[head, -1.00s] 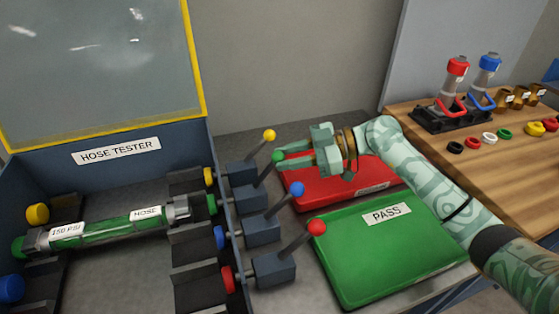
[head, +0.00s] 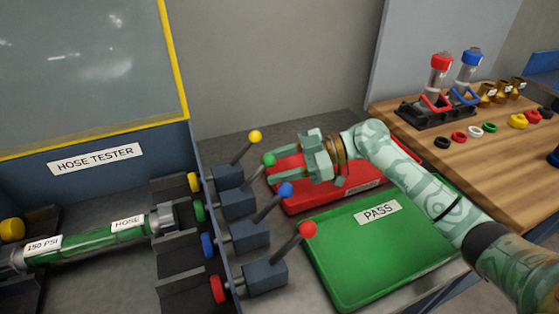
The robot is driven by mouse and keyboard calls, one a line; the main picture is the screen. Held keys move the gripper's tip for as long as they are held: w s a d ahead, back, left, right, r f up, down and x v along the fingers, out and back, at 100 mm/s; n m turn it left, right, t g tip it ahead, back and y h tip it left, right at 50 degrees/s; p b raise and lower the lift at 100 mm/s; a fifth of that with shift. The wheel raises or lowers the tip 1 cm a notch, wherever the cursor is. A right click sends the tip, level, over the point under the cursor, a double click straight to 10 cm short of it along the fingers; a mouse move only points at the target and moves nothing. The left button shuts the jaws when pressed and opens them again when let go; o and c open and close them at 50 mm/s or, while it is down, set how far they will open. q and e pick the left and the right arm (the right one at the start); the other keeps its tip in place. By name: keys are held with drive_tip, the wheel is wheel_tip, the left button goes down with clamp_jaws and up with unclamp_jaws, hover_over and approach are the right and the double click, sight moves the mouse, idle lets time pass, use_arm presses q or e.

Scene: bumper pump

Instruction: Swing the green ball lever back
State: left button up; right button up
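The green ball (head: 268,159) tops a lever whose grey base (head: 237,204) stands second from the back in the row beside the hose tester. Its rod leans up and to the right, much like the other levers. My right gripper (head: 279,164) reaches in from the right, with its fingers pointing left at the green ball. The fingers look spread apart, with the ball at or just beyond their tips; I cannot tell whether they touch it. My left gripper is not in view.
Yellow (head: 255,136), blue (head: 286,189) and red (head: 308,229) ball levers stand close by. A red tray (head: 290,200) lies under my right gripper, and a green PASS tray (head: 350,265) in front. A hose (head: 95,240) lies in the tester at left.

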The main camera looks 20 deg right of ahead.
drive_tip(key=shift+r, duration=0.2)
drive_tip(key=shift+s+d+r, duration=0.1)
drive_tip(key=shift+d+r, duration=0.1)
drive_tip(key=shift+d, duration=0.3)
drive_tip(key=p+v, duration=0.1)
drive_tip(key=v, duration=1.4)
drive_tip(key=shift+p, duration=0.35)
drive_tip(key=shift+s+d+f, duration=0.1)
drive_tip(key=shift+d, duration=0.05)
